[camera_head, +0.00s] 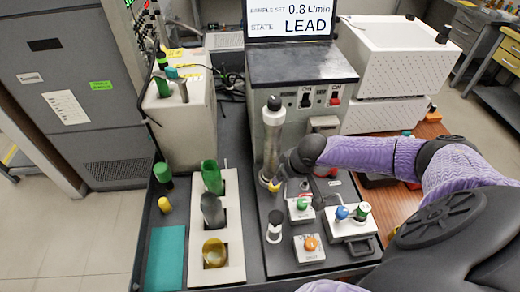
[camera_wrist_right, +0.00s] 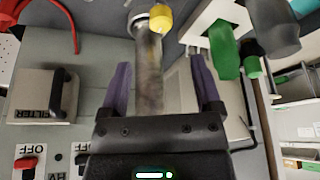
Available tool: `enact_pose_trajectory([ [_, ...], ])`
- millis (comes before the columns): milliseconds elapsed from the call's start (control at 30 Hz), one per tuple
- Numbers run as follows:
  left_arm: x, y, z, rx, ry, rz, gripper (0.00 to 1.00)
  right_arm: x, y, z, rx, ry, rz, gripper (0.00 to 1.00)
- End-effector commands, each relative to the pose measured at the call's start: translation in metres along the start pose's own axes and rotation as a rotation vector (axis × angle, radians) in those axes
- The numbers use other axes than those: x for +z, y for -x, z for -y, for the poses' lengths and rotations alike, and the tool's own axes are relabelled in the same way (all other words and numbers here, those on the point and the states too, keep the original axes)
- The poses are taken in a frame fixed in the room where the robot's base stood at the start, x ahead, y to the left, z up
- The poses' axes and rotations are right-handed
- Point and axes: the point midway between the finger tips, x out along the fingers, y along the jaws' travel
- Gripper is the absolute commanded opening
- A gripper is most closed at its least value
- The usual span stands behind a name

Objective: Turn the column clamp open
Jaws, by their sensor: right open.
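The column (camera_head: 272,140) is a grey upright cylinder with a dark cap, in front of the instrument in the head view. A yellow knob (camera_head: 274,186), seemingly the clamp's, is low on it; in the wrist view the knob (camera_wrist_right: 160,18) sits beside a metal ring at the column's end. My right gripper (camera_wrist_right: 160,64) is open, its purple fingers on either side of the column (camera_wrist_right: 149,75) with visible gaps. The knob is beyond the fingertips in that view. In the head view my right wrist hides part of the gripper. My left gripper is not in view.
A white rack (camera_head: 229,190) with green, grey and amber vessels stands left of the column. Small valve boxes with a green knob (camera_head: 302,204), an orange knob (camera_head: 311,243) and a blue knob (camera_head: 342,212) are at the right. The instrument's screen reads LEAD.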

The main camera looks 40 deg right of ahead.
Motion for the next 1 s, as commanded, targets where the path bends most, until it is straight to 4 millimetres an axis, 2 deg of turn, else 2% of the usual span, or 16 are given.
enact_pose_trajectory([
  [167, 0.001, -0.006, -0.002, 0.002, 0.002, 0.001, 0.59, 0.001, -0.012, 0.0, -0.001, -0.001, 0.001, 0.82],
  [400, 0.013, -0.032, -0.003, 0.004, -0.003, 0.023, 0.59, 0.002, -0.067, 0.001, 0.0, 0.0, 0.002, 0.82],
  [600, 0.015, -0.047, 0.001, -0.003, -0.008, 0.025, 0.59, 0.002, -0.096, 0.001, -0.001, 0.001, 0.002, 0.82],
  [933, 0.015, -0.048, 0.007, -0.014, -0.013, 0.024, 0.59, 0.0, -0.099, 0.001, -0.001, 0.003, 0.001, 0.82],
  [967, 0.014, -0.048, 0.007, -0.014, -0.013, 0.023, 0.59, 0.0, -0.099, 0.001, -0.001, 0.002, 0.001, 0.8],
  [1000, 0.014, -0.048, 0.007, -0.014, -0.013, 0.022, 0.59, 0.0, -0.099, 0.001, -0.001, 0.002, 0.001, 0.71],
])
